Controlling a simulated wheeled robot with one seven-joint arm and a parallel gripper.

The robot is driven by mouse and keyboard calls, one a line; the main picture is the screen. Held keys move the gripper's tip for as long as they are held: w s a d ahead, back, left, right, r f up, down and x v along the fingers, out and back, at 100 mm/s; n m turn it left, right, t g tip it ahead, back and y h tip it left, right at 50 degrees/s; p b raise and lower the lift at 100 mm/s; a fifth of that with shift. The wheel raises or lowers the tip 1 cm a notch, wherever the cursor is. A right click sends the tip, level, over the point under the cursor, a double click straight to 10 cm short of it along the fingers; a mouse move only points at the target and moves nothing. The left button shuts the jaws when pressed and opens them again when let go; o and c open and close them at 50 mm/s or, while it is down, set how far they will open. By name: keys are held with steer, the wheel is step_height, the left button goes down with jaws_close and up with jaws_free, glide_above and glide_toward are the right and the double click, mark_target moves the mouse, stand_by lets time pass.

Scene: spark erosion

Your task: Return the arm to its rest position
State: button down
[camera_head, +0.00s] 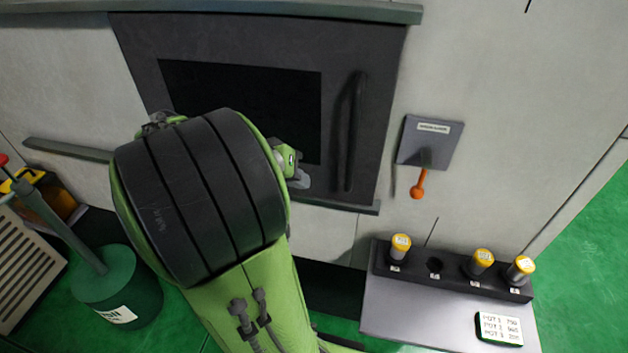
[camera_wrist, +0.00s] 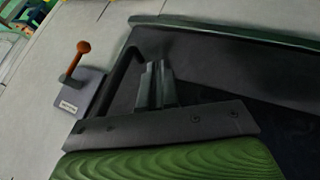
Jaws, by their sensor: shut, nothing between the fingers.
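My green arm, with a black-banded joint, rises in front of the dark machine door (camera_head: 300,45) in the head view and hides its lower left part. My gripper (camera_wrist: 154,84) shows in the wrist view with its two grey fingers together and nothing between them. In the head view only a small green and grey part of the wrist end shows beside the joint. The black door handle (camera_head: 349,130) stands to the right of it; in the wrist view the handle (camera_wrist: 122,72) is just left of the fingers. I cannot tell the gap between them.
A grey switch plate (camera_head: 430,142) with an orange-knobbed lever (camera_head: 419,184) is right of the door. A dark rack (camera_head: 455,272) holds several yellow-capped cylinders on a grey shelf, with a small sign (camera_head: 500,328). A green drum (camera_head: 117,290) stands at lower left.

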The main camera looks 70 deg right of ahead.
steer(key=w+a+n+t+y, duration=0.2)
steer(key=w+a+n+t, duration=0.4)
steer(key=w+a, duration=0.4)
steer(key=s+a+r+n+t+y, duration=0.1)
steer(key=a+n+t+y, duration=0.3)
steer(key=a+n, duration=0.7)
steer(key=a+r, duration=0.1)
steer(key=a, duration=0.8)
steer(key=shift+s+a, duration=0.3)
steer(key=shift+a, duration=0.1)
